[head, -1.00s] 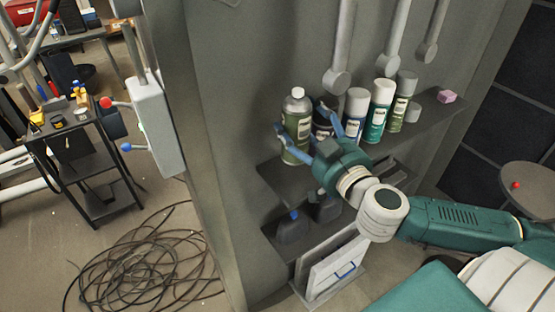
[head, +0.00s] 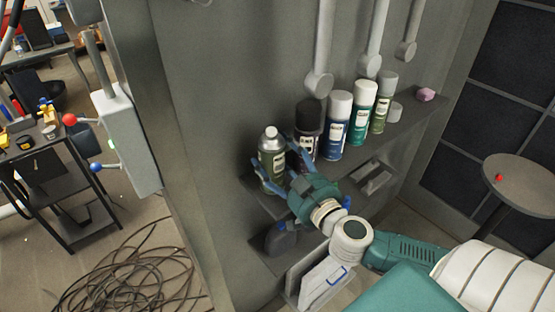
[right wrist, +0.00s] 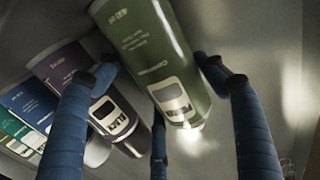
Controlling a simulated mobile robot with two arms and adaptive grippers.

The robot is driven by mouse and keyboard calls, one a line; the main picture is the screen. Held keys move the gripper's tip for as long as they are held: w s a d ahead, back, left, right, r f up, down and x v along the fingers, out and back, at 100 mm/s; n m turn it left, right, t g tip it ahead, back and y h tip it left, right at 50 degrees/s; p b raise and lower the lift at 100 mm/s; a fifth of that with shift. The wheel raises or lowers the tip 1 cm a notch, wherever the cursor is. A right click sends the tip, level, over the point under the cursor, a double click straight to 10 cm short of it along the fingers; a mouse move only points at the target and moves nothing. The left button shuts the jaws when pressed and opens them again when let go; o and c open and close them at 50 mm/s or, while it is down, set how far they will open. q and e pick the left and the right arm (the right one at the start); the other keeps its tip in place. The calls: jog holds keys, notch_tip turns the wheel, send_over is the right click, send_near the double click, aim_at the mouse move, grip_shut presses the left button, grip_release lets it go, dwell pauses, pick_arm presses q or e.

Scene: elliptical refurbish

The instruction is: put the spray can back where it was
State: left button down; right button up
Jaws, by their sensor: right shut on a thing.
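The spray can, a green can with a silver top (head: 272,158), is at the left end of the wall shelf (head: 412,115). My right gripper (head: 275,170) is shut around it with blue fingers. In the right wrist view the green can (right wrist: 150,50) looks tilted between the fingers (right wrist: 160,110). Fingers hide part of its lower side, and I cannot tell whether its base touches the shelf. A dark can (head: 308,130) stands to its right, apart from it in the head view. My left gripper is not in view.
Blue (head: 337,125), teal (head: 362,115) and green-labelled (head: 383,103) cans stand farther right, then a pink block (head: 426,95). A dark bottle (head: 281,240) is on the lower shelf. Grey handles (head: 319,85) hang above. Cables (head: 130,275) lie on the floor.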

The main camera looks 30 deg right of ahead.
jog(key=shift+r, duration=0.15)
jog(key=o, duration=0.9)
jog(key=shift+f, duration=0.25)
jog(key=o, duration=0.4)
jog(key=shift+s, duration=0.1)
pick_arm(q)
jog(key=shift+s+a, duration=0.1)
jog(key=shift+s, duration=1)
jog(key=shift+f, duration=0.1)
pick_arm(e)
jog(key=shift+r, duration=0.15)
